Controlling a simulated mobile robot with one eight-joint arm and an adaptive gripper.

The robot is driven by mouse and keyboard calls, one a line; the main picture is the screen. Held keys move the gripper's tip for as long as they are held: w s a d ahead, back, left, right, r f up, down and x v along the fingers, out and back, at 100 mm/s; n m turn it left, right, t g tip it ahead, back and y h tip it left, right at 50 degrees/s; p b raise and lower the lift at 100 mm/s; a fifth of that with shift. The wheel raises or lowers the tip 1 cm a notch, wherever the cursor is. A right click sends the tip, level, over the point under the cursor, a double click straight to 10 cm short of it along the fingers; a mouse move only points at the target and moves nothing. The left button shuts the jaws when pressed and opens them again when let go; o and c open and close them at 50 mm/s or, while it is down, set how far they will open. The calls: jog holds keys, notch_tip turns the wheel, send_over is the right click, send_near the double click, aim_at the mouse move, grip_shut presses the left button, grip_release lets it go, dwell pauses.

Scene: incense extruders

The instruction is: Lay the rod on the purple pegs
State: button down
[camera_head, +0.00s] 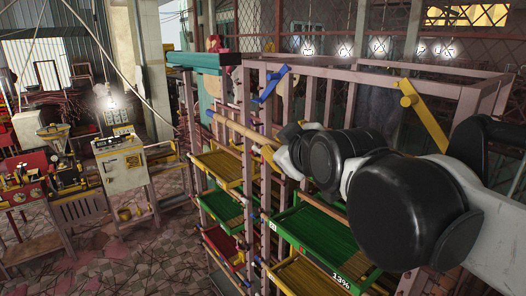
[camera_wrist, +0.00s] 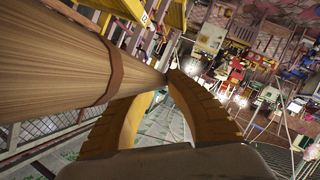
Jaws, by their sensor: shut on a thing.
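The rod (camera_head: 236,126) is long and wood-coloured with a bluish far end. It slants in front of the rack in the head view. In the wrist view the rod (camera_wrist: 60,80) runs large from the left edge to my yellow fingers, with a brown band around it. My gripper (camera_head: 268,155) is shut on the rod; its fingers (camera_wrist: 168,88) show in the wrist view. A blue-violet bracket (camera_head: 269,86) on the rack upright, above the rod, looks like one of the purple pegs. The rod is apart from it. I cannot make out a second purple peg.
The pinkish rack (camera_head: 358,72) holds a yellow tray (camera_head: 222,167) and a green tray (camera_head: 318,238) below the rod. A yellow bracket (camera_head: 424,113) sticks out at the right near my arm. A white machine (camera_head: 122,165) stands at the left beyond open floor.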

jog(key=shift+w+d+f+b, duration=0.75)
jog(key=shift+w+d, duration=0.9)
jog(key=shift+d, duration=0.65)
jog(key=shift+w+d+f+b, duration=0.55)
jog(key=shift+w+d+b, duration=0.45)
jog(key=shift+w+d, duration=1)
jog(key=shift+w+d+f+b, duration=0.75)
jog(key=shift+w+d, duration=0.6)
jog(key=shift+d, duration=1.25)
jog(key=shift+r, duration=0.1)
jog(key=c, duration=1)
grip_release()
jog(key=shift+c, duration=0.2)
jog(key=shift+a, duration=0.1)
jog(key=s+a+p, duration=0.1)
jog(key=s+a, duration=0.5)
jog(key=a, duration=0.2)
jog(key=shift+p, duration=0.35)
